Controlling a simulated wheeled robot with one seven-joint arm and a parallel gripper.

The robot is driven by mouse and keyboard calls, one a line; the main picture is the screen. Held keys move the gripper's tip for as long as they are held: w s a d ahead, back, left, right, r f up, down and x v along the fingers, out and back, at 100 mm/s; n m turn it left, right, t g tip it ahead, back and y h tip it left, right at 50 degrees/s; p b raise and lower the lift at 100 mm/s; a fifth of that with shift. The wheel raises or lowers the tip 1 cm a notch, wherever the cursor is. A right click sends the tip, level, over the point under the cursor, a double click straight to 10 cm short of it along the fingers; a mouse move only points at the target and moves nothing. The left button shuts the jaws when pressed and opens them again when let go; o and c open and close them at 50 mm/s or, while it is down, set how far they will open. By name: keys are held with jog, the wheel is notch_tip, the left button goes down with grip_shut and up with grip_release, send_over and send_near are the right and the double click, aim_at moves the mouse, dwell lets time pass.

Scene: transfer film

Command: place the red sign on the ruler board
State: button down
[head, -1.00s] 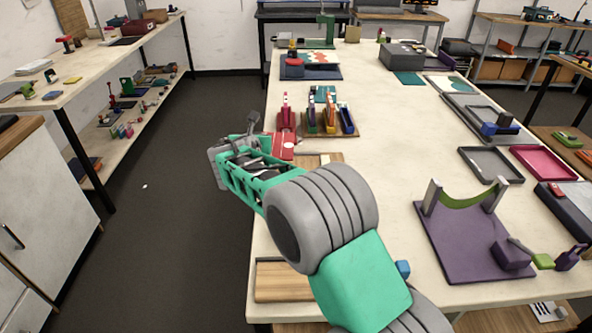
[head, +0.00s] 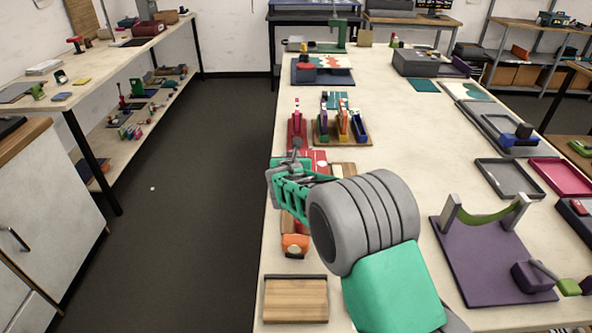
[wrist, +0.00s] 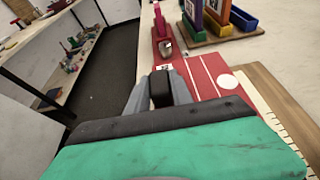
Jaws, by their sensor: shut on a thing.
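The red sign (head: 319,158) is a flat red piece with white lines and a white dot. It also shows in the wrist view (wrist: 207,78), just right of the fingers. My gripper (head: 297,152) is shut on it, though the gripped edge is mostly hidden by the fingers. In the wrist view, the gripper (wrist: 160,88) has a dark block between its grey fingers. The ruler board (head: 343,169) is pale wood with ruler marks, right of the sign; it also shows in the wrist view (wrist: 272,100). Whether sign and board touch is unclear.
A red stapler-like item (head: 297,130) and a wooden rack (head: 340,132) with coloured holders stand just beyond. An orange item (head: 295,244) and a wooden block (head: 296,299) lie nearer. A purple stand (head: 480,265) is at right. The middle of the table is clear.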

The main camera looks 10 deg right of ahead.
jog(key=f, duration=0.1)
jog(key=s+f, duration=0.1)
jog(key=f, duration=0.1)
jog(key=d+f+p, duration=0.1)
jog(key=shift+s+d+f, duration=0.1)
jog(key=shift+s+f, duration=0.05)
jog(key=shift+f, duration=0.35)
jog(key=c, duration=1.1)
grip_release()
jog(key=shift+c, duration=0.2)
